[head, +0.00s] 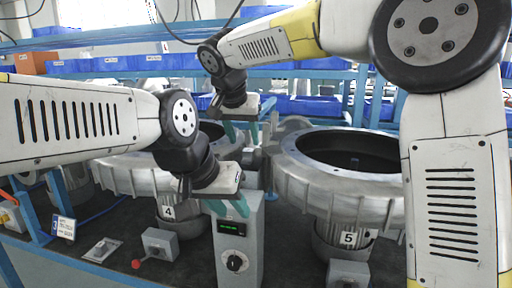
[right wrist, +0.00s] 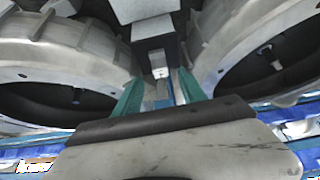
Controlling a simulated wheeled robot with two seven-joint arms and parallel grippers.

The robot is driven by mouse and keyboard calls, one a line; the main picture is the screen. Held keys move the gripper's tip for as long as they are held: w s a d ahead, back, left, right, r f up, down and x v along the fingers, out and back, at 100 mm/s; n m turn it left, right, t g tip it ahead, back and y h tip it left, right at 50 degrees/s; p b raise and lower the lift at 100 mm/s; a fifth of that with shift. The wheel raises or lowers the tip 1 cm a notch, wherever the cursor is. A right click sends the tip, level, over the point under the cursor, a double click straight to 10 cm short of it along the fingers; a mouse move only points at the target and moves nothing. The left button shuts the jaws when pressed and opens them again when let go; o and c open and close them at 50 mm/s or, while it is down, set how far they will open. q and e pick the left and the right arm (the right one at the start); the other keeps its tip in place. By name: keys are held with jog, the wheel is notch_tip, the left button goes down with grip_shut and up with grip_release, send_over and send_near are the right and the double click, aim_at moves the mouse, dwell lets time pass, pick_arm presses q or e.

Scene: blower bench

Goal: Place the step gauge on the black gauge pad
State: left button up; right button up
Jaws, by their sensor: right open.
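I cannot pick out the step gauge or the black gauge pad with certainty. A small flat grey piece (head: 102,249) lies on the dark bench at the lower left of the head view; its details are too small to tell. My left gripper (head: 230,207) points down over the grey control box, its teal fingers apart with nothing clear between them. My right gripper (head: 248,132) is farther back and higher, open and empty. In the right wrist view its two teal fingers (right wrist: 158,92) stand apart, with a grey box (right wrist: 155,52) beyond them.
Large round blower housings stand left (head: 125,178) and right (head: 345,195), above labels 4 and 5. A grey control box (head: 247,250) with a knob and green display stands between them. A small box with a red knob (head: 136,264) and blue bins (head: 110,63) also show.

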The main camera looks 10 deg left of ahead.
jog(key=v, duration=0.6)
jog(key=shift+r, duration=0.25)
jog(key=s+d+f+n+g, duration=0.1)
jog(key=s+d+f, duration=0.15)
jog(key=d, duration=0.75)
jog(key=s+d+f, duration=0.1)
jog(key=s+d, duration=0.2)
jog(key=d, duration=0.7)
jog(key=s+d+f+y, duration=0.2)
jog(key=s+d+f, duration=0.8)
jog(key=s+d, duration=0.1)
jog(key=shift+s+f+t+y, duration=0.2)
jog(key=shift+s+t+y, duration=0.15)
jog(key=shift+s, duration=0.3)
